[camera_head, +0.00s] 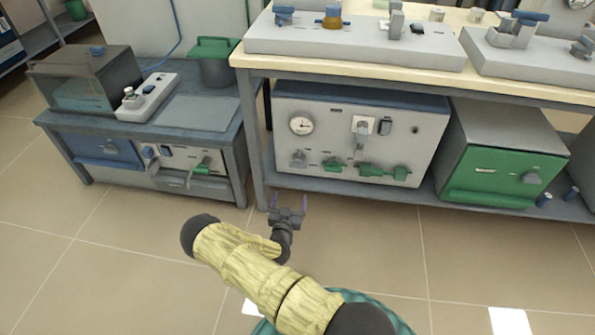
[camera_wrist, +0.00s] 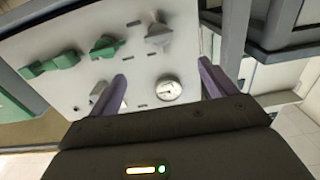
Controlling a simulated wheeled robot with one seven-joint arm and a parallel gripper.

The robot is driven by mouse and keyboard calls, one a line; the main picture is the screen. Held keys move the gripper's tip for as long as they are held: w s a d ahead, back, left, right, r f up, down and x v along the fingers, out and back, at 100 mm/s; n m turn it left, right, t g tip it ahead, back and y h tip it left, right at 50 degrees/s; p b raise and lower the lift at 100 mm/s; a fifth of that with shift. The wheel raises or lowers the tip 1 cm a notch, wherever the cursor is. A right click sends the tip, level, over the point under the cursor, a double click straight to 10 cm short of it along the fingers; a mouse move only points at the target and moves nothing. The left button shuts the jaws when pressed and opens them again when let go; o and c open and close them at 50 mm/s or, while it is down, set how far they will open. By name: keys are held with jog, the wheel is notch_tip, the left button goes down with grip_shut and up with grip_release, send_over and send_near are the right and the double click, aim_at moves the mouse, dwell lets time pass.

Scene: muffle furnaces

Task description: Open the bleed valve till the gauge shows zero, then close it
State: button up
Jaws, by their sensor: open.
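A grey panel box (camera_head: 283,143) stands on the lower shelf of the bench. It bears a round white gauge (camera_head: 302,125) at its upper left, which also shows in the wrist view (camera_wrist: 168,91); its reading is too small to tell. Below the gauge is a grey knob (camera_head: 298,158), also in the wrist view (camera_wrist: 158,38). Several green handles (camera_head: 370,170) run to its right along the bottom; one shows in the wrist view (camera_wrist: 105,47). Which is the bleed valve cannot be told. My gripper (camera_head: 289,201) is open and empty, in front of the panel and apart from it.
A bench leg (camera_head: 250,140) stands just left of the panel. A green-fronted box (camera_head: 510,172) sits right of it. A low table (camera_head: 215,112) with instruments is at left. The bench top (camera_head: 430,68) overhangs the panel. The floor in front is mostly clear.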

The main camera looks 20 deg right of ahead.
aim_at(297, 166)
jog(key=b+x, duration=0.6)
jog(key=x, duration=1)
jog(key=shift+w+d, duration=0.15)
jog(key=shift+d, duration=0.05)
jog(key=shift+w+d+r+b, duration=0.1)
jog(key=shift+w+d+b, duration=0.15)
jog(key=shift+w+b, duration=0.15)
jog(key=shift+c, duration=0.2)
jog(key=c, duration=0.9)
